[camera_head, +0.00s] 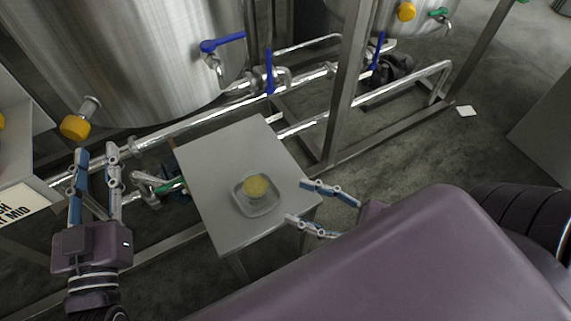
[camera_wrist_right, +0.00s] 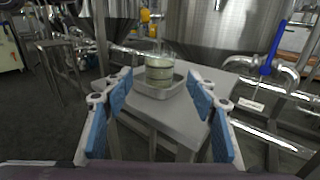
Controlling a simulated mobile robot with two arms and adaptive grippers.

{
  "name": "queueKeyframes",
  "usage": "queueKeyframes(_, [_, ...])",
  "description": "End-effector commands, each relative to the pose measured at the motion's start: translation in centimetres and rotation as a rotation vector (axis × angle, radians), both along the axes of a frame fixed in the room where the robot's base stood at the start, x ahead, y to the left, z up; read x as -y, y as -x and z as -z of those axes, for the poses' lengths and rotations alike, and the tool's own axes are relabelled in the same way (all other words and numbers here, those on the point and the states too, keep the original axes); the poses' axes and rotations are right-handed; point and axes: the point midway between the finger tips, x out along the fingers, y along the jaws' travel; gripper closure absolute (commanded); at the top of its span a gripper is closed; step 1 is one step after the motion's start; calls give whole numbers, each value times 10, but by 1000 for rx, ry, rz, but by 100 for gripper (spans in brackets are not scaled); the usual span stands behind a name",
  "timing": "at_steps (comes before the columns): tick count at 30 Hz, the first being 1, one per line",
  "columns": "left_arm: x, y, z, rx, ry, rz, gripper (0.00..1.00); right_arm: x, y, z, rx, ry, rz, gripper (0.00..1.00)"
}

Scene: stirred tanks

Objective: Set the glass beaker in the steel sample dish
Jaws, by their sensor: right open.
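The glass beaker (camera_head: 256,187), with yellowish contents, stands upright inside the steel sample dish (camera_head: 240,207) on a small grey table. In the right wrist view the clear beaker (camera_wrist_right: 158,72) rises above the rim of the shallow square dish (camera_wrist_right: 151,94). My right gripper (camera_head: 296,201) is open and empty at the table's right edge. Its fingers point toward the beaker and are apart from it; in the right wrist view the beaker shows between the two fingertips (camera_wrist_right: 158,82). My left gripper (camera_head: 97,151) is open and empty, left of the table.
The small table (camera_head: 207,165) has bare room around the dish. Steel pipes with blue-handled valves (camera_head: 270,80) and a large steel tank (camera_head: 135,55) stand behind it. An upright steel post (camera_head: 345,85) rises behind the table. A labelled box (camera_head: 20,205) is at the far left.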

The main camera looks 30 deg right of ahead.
Motion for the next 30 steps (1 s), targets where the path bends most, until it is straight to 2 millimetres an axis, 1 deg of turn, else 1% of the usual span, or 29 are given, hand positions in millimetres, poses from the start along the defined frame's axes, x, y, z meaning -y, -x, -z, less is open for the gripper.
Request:
queueKeyframes(2, [0,0,1,-6,-1,-1,71,2,-1,-5,-6,-31,11,47])
queueKeyframes(4, [0,0,2,-7,-2,-1,71,2,-12,-16,-22,-112,36,47])
queueKeyframes(5, [0,0,2,-7,-2,-1,71,2,-18,-23,-35,-167,52,47])
queueKeyframes(7, [-1,0,2,-7,-2,-1,71,3,-38,-44,-77,-344,94,47])
queueKeyframes(8, [-1,0,2,-7,-2,-1,71,5,-47,-55,-102,-439,112,47])
queueKeyframes(9, [-1,0,2,-7,-2,-1,71,7,-60,-69,-140,-580,131,47])
queueKeyframes(11, [-1,0,2,-7,-2,-1,71,10,-77,-89,-206,-808,148,47])
queueKeyframes(12, [-1,0,2,-7,-1,-2,71,12,-88,-101,-253,-960,150,47])
queueKeyframes(14, [-1,0,2,-7,-1,-2,71,14,-102,-115,-334,-1191,140,47])
queueKeyframes(15, [-1,0,2,-7,-1,-2,71,14,-111,-124,-394,-1345,125,47])
queueKeyframes(17, [-1,0,2,-7,-1,-2,71,13,-122,-134,-491,-1572,93,47])
queueKeyframes(18, [-1,0,2,-7,-1,-2,71,11,-129,-139,-564,-1722,66,47])
queueKeyframes(20, [-1,0,2,-7,-1,-2,71,5,-139,-145,-683,-1941,17,47])
queueKeyframes(21, [-1,0,2,-7,-1,-2,71,-1,-144,-149,-767,-2078,-19,47])
queueKeyframes(24, [-1,0,2,-7,-1,-2,71,-20,-154,-153,-983,-2372,-101,47])
queueKeyframes(27, [-1,0,2,-6,-1,-2,71,-39,-159,-155,-1174,-2580,-162,47])
queueKeyframes(30, [-1,0,1,-6,-1,-2,71,-54,-160,-156,-1310,-2706,-194,47])
